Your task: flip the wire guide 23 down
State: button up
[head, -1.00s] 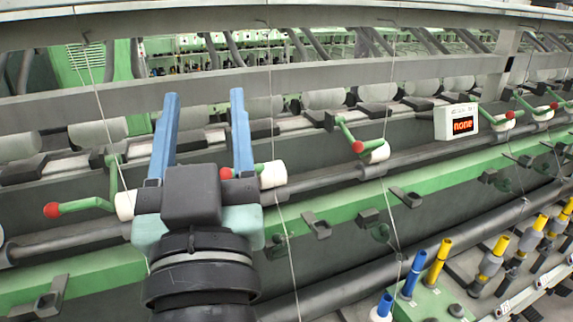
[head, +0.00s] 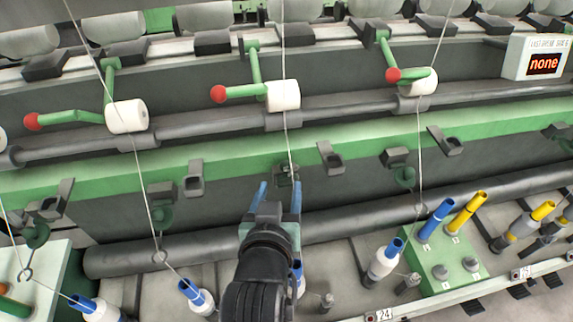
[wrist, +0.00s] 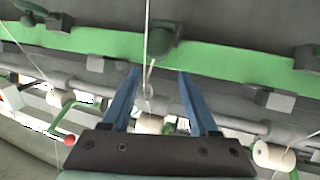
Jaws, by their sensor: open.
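Several wire guides, dark brackets with threads running by them, sit along the green rail (head: 75,188). The middle wire guide (head: 286,170) is straight ahead of my gripper (head: 280,186); no number on it is legible. My gripper is open and empty, its two blue fingers spread just below this guide. The wrist view, with the rail at the top, shows the same guide (wrist: 165,42) and a small wire loop (wrist: 150,72) between and beyond the fingertips (wrist: 158,72). Whether anything touches is not clear. Neighbouring guides are at left (head: 162,195) and right (head: 398,163).
Green levers with red balls (head: 218,94) and white rollers (head: 283,96) line the bar above. Blue-topped bobbins (head: 385,260) stand below, near a label reading 24 (head: 379,316). A dark tube (head: 345,228) runs behind my gripper. A display reading none (head: 543,65) is at upper right.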

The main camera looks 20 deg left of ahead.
jog(key=p+x, duration=0.1)
jog(key=x, duration=0.7)
grip_shut()
jog(key=shift+f, duration=0.1)
